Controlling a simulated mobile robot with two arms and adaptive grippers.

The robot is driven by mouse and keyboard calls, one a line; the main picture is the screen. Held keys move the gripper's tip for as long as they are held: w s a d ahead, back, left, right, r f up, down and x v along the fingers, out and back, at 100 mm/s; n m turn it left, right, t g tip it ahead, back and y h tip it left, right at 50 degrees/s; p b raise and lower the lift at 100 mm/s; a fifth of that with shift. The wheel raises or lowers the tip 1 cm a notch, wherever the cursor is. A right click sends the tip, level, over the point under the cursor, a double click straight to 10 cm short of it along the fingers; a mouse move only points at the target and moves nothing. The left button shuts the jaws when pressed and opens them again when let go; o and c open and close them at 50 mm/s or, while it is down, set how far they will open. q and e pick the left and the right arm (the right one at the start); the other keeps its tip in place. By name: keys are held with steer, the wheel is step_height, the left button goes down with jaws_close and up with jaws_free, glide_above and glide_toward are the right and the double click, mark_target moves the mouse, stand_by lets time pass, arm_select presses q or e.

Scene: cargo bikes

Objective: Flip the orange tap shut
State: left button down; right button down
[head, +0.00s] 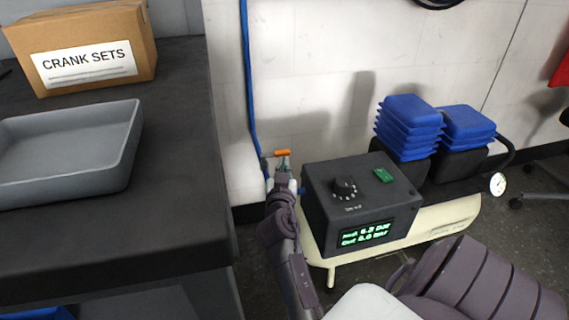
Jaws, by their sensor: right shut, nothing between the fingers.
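The orange tap handle (282,152) is a short bar that looks roughly level, low against the white wall beside the blue air line (250,90). My right gripper (283,168) is just below the handle in the picture, with its fingers shut and nothing between them. The fingertips overlap or nearly meet the handle's underside; I cannot tell whether they touch it. The gripper hides most of the tap body and the fitting beneath. My left gripper is not in view.
A black control box (322,215) with a dial and green display stands close right of my gripper on a cream compressor (440,222). Blue stacked parts (408,125) sit behind it. A dark workbench (185,130) with a grey tray (125,165) and cardboard box (140,50) fills the left.

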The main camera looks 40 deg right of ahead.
stand_by(0.3)
steer(key=shift+r, duration=0.1)
steer(key=shift+d+r+n+t+y+p, duration=0.2)
steer(key=shift+d+n+t+y+p, duration=0.25)
steer(key=shift+p, duration=0.8)
steer(key=shift+w+d+y, duration=0.1)
steer(key=shift+d+y, duration=0.05)
steer(key=shift+y, duration=0.1)
steer(key=shift+w+d+f, duration=0.2)
steer(key=shift+d, duration=0.15)
steer(key=shift+w+d, duration=0.1)
steer(key=shift+d, duration=0.05)
